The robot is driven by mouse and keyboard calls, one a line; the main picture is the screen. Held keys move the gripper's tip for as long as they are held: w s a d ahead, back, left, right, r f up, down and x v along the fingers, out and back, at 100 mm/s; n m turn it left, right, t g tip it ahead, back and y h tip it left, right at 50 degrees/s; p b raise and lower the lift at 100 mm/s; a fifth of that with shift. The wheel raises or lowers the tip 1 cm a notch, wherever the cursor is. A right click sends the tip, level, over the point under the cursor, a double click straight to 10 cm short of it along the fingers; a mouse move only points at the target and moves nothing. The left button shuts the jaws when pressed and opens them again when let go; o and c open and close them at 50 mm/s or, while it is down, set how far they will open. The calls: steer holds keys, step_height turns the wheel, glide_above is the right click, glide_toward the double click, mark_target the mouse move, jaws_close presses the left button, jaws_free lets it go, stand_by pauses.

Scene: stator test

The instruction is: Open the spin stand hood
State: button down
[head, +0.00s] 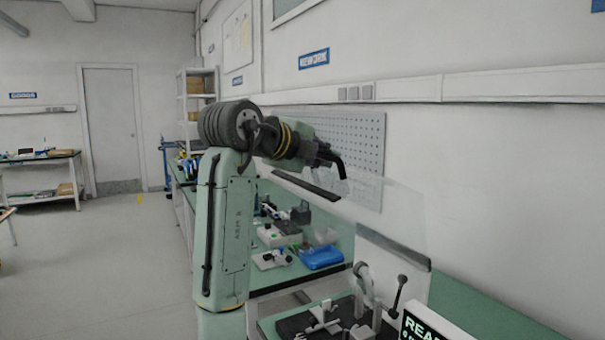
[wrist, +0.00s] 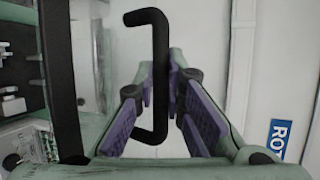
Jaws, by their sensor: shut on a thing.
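The spin stand hood is a clear panel (head: 385,205) with a dark edge strip (head: 307,186). In the head view it stands raised and tilted above the spin stand (head: 340,318), whose grey fixtures show below. The black hood handle (wrist: 158,30) is a bent bar, upright in the wrist view, between the purple-padded fingers of my gripper (wrist: 163,75). My gripper is shut on this handle. In the head view my gripper (head: 328,158) is at the raised edge of the hood, small and partly hidden by my wrist. The dark strip (wrist: 60,85) also shows in the wrist view.
A lit display (head: 435,328) stands at the lower right, beside a lever with a black knob (head: 401,281). A blue tray (head: 321,257) and small devices lie on the bench behind. A grey pegboard (head: 365,135) hangs on the wall close behind my gripper.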

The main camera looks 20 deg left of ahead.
steer(key=shift+g+y, duration=0.3)
steer(key=shift+g, duration=0.5)
steer(key=shift+w+d+r, duration=0.6)
steer(key=shift+w+r, duration=0.1)
steer(key=shift+w, duration=0.1)
steer(key=shift+w+d+r, duration=0.55)
steer(key=shift+w+r, duration=0.1)
steer(key=shift+w, duration=0.1)
steer(key=c, duration=1.9)
jaws_free()
steer(key=shift+s, duration=0.1)
steer(key=v, duration=1.2)
